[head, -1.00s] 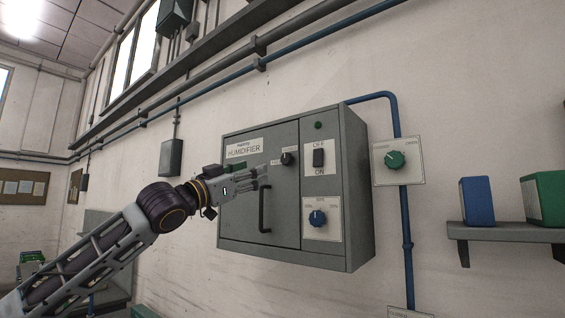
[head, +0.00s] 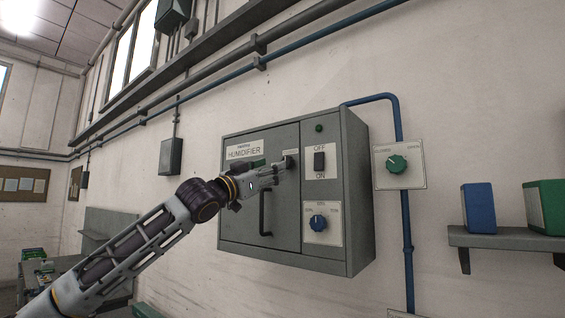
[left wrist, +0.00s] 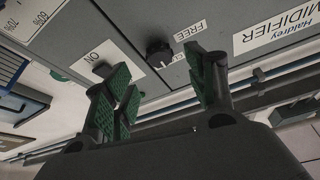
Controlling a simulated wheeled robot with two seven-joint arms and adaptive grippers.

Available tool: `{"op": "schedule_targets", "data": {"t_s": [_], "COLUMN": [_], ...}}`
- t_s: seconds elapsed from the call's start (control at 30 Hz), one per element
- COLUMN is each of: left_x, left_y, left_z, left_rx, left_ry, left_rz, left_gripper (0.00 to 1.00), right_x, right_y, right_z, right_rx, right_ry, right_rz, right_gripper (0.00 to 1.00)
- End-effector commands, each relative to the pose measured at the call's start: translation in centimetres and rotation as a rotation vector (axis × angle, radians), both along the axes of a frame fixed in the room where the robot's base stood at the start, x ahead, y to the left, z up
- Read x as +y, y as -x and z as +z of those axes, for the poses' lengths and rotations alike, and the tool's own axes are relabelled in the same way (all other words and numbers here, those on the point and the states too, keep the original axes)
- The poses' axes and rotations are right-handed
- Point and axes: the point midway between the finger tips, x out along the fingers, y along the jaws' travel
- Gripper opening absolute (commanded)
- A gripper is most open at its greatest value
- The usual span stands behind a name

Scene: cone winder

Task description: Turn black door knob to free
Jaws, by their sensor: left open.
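The black door knob (left wrist: 158,52) is on the grey humidifier cabinet door (head: 235,200). In the left wrist view it lies between and beyond the fingertips, with a white mark on its rim. A white label reading FREE (left wrist: 190,30) is beside it, and another label is partly covered by a finger. My left gripper (head: 280,168) is open in front of the knob; its green-padded fingers (left wrist: 162,72) are spread on either side of it in the picture. I cannot tell whether they touch it. In the head view the fingers hide most of the knob. My right gripper is not in view.
A vertical door handle (head: 263,214) is just below the gripper. To the right are an OFF/ON switch (head: 319,161), a blue dial (head: 318,222) and a green valve knob (head: 397,164). A wall shelf (head: 505,239) holds blue and green boxes.

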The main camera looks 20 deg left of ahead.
Motion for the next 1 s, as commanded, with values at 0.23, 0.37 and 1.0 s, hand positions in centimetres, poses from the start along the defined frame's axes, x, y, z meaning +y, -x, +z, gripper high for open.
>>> {"op": "schedule_targets", "data": {"t_s": [0.23, 0.37, 1.0], "left_x": [-1.2, -1.7, -2.4], "left_y": [-2.4, -3.5, -5.1], "left_z": [1.3, 1.8, 2.2], "left_rx": [0.0, 0.0, 0.0], "left_ry": [0.0, 0.0, 0.0], "left_rz": [-0.001, -0.001, 0.0], "left_gripper": [0.56, 0.56, 0.55], "right_x": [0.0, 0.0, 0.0], "right_y": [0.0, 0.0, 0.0], "right_z": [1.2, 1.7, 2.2], "right_rx": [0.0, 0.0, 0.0], "right_ry": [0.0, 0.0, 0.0], "right_rz": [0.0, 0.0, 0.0], "right_gripper": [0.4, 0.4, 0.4]}}
